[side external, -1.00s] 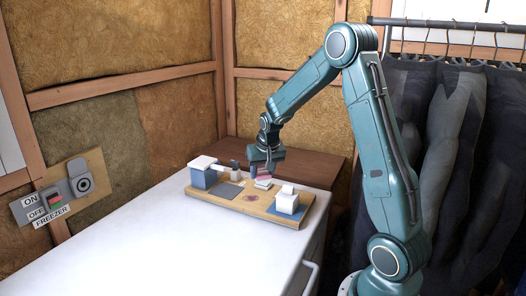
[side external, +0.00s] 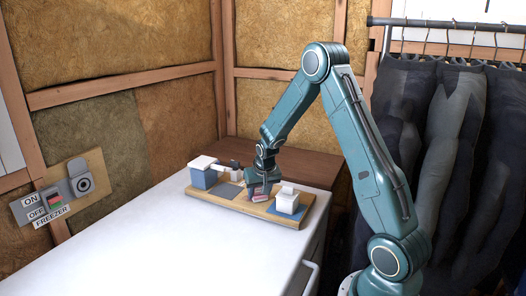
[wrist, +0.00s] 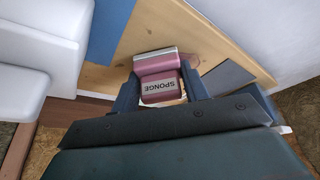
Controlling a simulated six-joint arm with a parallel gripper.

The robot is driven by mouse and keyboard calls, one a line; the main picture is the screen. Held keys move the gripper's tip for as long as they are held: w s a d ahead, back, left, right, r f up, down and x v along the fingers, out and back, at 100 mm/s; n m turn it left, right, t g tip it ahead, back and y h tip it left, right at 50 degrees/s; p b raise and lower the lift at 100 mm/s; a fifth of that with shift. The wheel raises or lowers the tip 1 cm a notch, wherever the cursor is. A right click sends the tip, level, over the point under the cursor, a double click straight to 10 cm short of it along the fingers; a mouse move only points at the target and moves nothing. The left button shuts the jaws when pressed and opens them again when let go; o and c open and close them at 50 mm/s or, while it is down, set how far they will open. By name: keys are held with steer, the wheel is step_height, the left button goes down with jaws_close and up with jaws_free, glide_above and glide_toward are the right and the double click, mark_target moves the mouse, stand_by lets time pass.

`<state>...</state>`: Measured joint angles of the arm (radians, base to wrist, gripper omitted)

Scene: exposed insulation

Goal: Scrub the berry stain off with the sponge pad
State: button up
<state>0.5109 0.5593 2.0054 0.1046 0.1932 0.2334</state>
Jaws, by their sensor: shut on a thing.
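The sponge pad (wrist: 158,76) is pink, with a pale label reading SPONGE, and sits between my gripper's two dark fingers in the wrist view. My gripper (side external: 262,190) is shut on it, low over the wooden board (side external: 228,204). In the side view the pink sponge (side external: 259,198) shows below the fingers, at or just above the board; contact is not clear. The berry stain (wrist: 190,60) shows as a faint pinkish patch beside the sponge's far right edge in the wrist view. The rest of it is hidden by the sponge and gripper.
A white block on a blue mat (side external: 275,211) stands close right of my gripper. A blue box with a white lid (side external: 203,175) stands at the board's left end, with a grey pad (side external: 228,190) near it. The white freezer top (side external: 150,240) in front is clear.

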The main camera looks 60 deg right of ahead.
mark_target(245, 194)
steer(key=shift+w+f, duration=0.15)
steer(key=shift+w, duration=2.45)
steer(key=shift+w+r, duration=0.35)
steer(key=shift+w, duration=0.35)
steer(key=shift+c, duration=0.3)
steer(key=shift+s+f, duration=0.35)
steer(key=shift+s, duration=0.55)
steer(key=shift+c, duration=0.6)
steer(key=shift+s, duration=3.05)
steer(key=shift+w+a, duration=0.2)
steer(key=shift+w, duration=2.95)
steer(key=shift+w+r, duration=0.3)
steer(key=shift+w, duration=0.35)
steer(key=shift+r, duration=0.1)
steer(key=shift+s+f, duration=0.4)
steer(key=shift+s, duration=3)
steer(key=r, duration=0.2)
steer(key=shift+s+r, duration=0.3)
steer(key=shift+s, duration=0.05)
steer(key=shift+r, duration=2.85)
